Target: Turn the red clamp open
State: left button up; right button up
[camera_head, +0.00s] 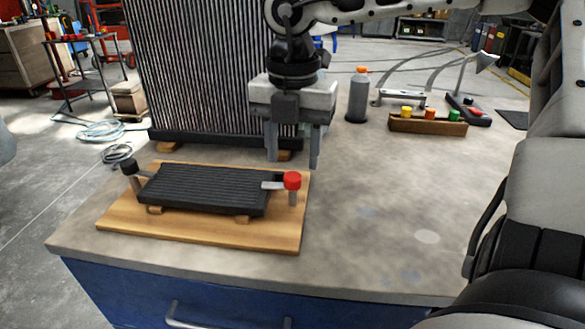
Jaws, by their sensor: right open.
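The red clamp (292,180) stands at the right end of a black ribbed block (205,188). Its metal arm (272,185) points left over the block's edge. A black clamp (129,166) stands at the block's left end. The block and both clamps are on a wooden board (180,233). My right gripper (292,160) points down, open and empty, above and behind the red clamp, apart from it. My left gripper is out of view.
A tall ribbed radiator panel (200,65) stands behind the board. A grey bottle with an orange cap (358,95) and a wooden block with coloured caps (428,124) are at the back right. The grey tabletop (400,205) right of the board is clear.

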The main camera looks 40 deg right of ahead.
aim_at(293, 176)
jog(key=shift+f, duration=1.95)
jog(key=c, duration=1)
